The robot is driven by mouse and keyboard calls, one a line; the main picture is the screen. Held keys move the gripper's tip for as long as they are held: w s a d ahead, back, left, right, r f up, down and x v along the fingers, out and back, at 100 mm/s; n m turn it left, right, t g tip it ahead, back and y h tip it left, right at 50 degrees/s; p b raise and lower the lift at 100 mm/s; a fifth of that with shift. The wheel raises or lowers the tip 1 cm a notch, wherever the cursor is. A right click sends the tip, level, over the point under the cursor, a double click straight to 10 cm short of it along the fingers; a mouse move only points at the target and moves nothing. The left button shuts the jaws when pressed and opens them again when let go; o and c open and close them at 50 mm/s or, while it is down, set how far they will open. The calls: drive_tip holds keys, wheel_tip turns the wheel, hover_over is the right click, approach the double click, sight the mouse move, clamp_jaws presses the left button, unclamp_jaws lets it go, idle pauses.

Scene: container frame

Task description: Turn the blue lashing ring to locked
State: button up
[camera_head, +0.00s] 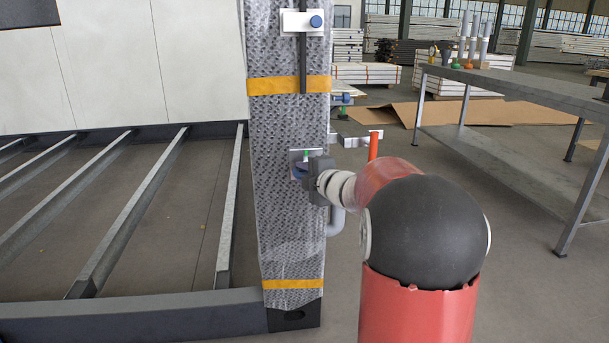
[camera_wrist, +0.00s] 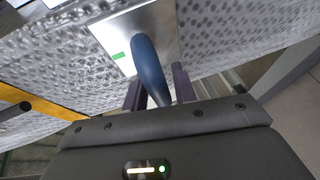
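The blue lashing ring (camera_wrist: 150,70) stands out from a metal plate (camera_wrist: 108,35) on the post and looks almost edge-on in the wrist view. A green mark (camera_wrist: 117,56) shows on the plate, left of the ring. My gripper (camera_wrist: 158,88) has one dark finger on each side of the ring. The left finger lies close against it in the picture and a thin gap seems to show at the right one. I cannot tell whether the fingers press on it.
The wrapped grey post (camera_head: 289,225) has yellow bands and a second white plate with a blue knob (camera_head: 315,21) higher up. A red handle (camera_head: 375,145) stands right of the post, close to my arm. Steel beams (camera_head: 130,215) lie left; a workbench (camera_head: 520,92) stands right.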

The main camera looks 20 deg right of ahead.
drive_tip(key=shift+f, duration=0.15)
clamp_jaws()
drive_tip(key=n+g+h, duration=0.1)
drive_tip(key=n+h, duration=0.1)
drive_tip(key=n, duration=0.2)
drive_tip(key=d+n+g+h, duration=0.1)
drive_tip(key=n+h, duration=0.2)
drive_tip(key=n, duration=0.1)
drive_tip(key=f+n+g+h+b, duration=0.1)
drive_tip(key=n+h, duration=0.2)
drive_tip(key=shift+s+d+f+n+g, duration=0.1)
drive_tip(key=shift+s+d+n+g, duration=0.2)
drive_tip(key=shift+n+g, duration=0.1)
idle(0.7)
drive_tip(key=shift+d, duration=0.15)
idle(0.4)
drive_tip(key=shift+o, duration=1.8)
unclamp_jaws()
drive_tip(key=shift+d, duration=0.1)
drive_tip(key=shift+r, duration=0.2)
